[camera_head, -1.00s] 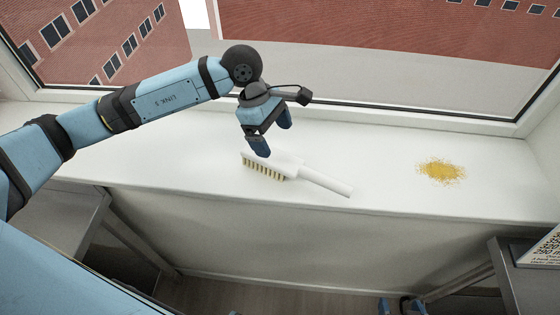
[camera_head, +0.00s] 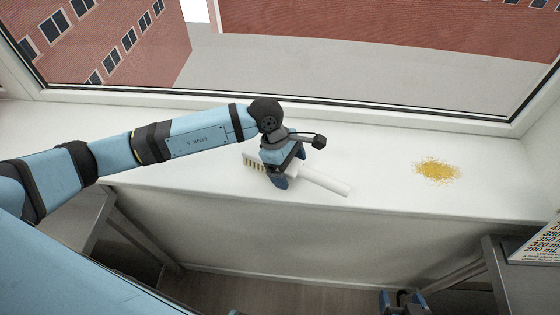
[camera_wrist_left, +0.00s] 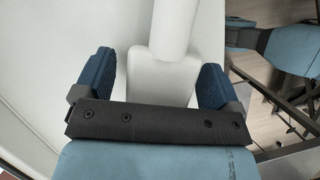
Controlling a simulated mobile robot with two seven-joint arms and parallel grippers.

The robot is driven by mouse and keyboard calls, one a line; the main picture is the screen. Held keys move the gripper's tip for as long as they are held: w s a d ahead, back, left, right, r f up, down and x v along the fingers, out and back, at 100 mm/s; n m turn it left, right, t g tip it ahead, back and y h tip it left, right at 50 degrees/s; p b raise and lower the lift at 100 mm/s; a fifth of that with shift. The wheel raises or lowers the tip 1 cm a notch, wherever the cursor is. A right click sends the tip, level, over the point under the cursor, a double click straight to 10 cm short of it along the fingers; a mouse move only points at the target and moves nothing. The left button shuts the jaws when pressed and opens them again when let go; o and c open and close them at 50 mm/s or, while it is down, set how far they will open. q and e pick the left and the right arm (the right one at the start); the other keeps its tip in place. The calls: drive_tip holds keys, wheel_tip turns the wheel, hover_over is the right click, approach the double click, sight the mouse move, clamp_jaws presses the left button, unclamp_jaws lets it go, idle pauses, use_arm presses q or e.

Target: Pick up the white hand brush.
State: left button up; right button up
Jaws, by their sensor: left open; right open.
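The white hand brush (camera_head: 322,180) lies on the white window sill, with its tan bristles (camera_head: 254,162) at the left and its handle pointing to the lower right. My left gripper (camera_head: 288,170) is open over the brush, around where the head meets the handle, and hides part of it. In the left wrist view the white brush (camera_wrist_left: 165,75) lies between the two blue fingers of my left gripper (camera_wrist_left: 158,85), with a gap on each side. My right gripper (camera_head: 403,300) is open at the bottom edge of the head view, low and away from the brush.
A pile of yellow crumbs (camera_head: 437,170) lies on the sill (camera_head: 380,160) to the right of the brush. The window frame (camera_head: 400,110) runs behind the sill. Grey metal furniture (camera_head: 520,270) stands at the lower right with a printed label (camera_head: 540,245).

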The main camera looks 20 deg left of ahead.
use_arm(q)
drive_tip(key=c, duration=1.2)
drive_tip(key=shift+r, duration=0.1)
wheel_tip(320, 180, up, 20)
drive_tip(key=b, duration=0.3)
